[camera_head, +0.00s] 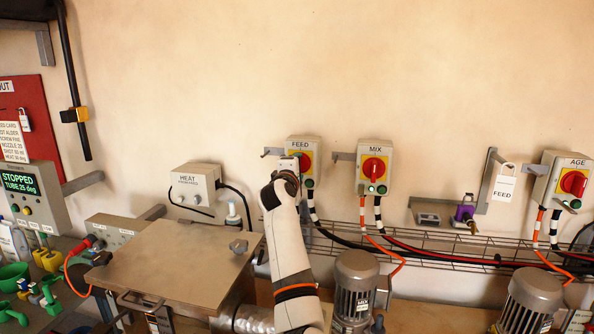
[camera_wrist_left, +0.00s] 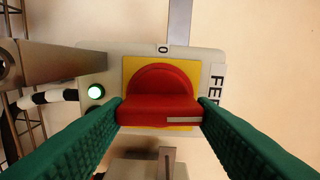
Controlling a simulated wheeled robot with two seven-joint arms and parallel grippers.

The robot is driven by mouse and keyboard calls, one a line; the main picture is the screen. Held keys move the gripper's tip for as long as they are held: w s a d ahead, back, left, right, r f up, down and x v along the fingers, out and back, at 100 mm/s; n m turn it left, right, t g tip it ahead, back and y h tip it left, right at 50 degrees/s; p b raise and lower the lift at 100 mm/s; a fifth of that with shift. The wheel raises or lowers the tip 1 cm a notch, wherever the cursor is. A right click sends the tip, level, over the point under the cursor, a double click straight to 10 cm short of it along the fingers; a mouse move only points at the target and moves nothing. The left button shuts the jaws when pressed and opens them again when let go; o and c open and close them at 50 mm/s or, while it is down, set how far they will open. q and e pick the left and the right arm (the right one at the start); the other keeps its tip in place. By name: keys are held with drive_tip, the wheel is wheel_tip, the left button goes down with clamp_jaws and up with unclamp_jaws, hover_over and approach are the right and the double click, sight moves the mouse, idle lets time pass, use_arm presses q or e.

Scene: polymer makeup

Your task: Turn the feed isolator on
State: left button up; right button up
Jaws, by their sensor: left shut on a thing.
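The FEED isolator (camera_head: 314,146) is a grey wall box with a yellow plate and a red rotary handle (camera_wrist_left: 160,108). In the head view my left gripper (camera_head: 289,172) partly covers its front. In the left wrist view the green fingers of my left gripper (camera_wrist_left: 160,113) are shut on the two ends of the handle's grip bar. The bar's white stripe lies at the end towards the FEED label (camera_wrist_left: 216,85). A "0" mark (camera_wrist_left: 162,48) shows at the plate's edge. My right gripper is not in view.
The MIX isolator (camera_head: 375,150) is just right of FEED, and the AGE isolator (camera_head: 562,170) is far right. A FEED tag padlock (camera_head: 504,184) hangs between them. A wire cable tray (camera_head: 430,242) and motors (camera_head: 356,285) are below. The wall above is clear.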

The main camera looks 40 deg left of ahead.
use_arm(q)
drive_tip(key=shift+f+m, duration=0.1)
drive_tip(key=shift+m, duration=0.3)
drive_tip(key=o, duration=1)
drive_tip(key=b+v, duration=0.4)
drive_tip(key=v, duration=0.8)
